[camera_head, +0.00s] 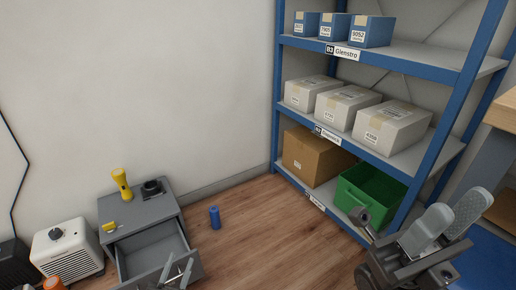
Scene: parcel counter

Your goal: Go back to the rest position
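My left gripper (179,262) is at the bottom edge, in front of the open drawer (152,246) of a grey cabinet. Its two thin fingers stand apart with nothing seen between them. Most of that arm is out of view. My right gripper (456,205) is at the lower right, in front of the shelf's right post. Its two grey fingers point up and stand apart, with nothing seen between them.
A blue shelf (440,72) holds boxes, with a green crate (365,199) at its bottom near my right arm. A yellow torch (121,183) stands on the cabinet. A blue cylinder (215,217) stands on the floor. A white heater (65,251) is left. Mid-floor is clear.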

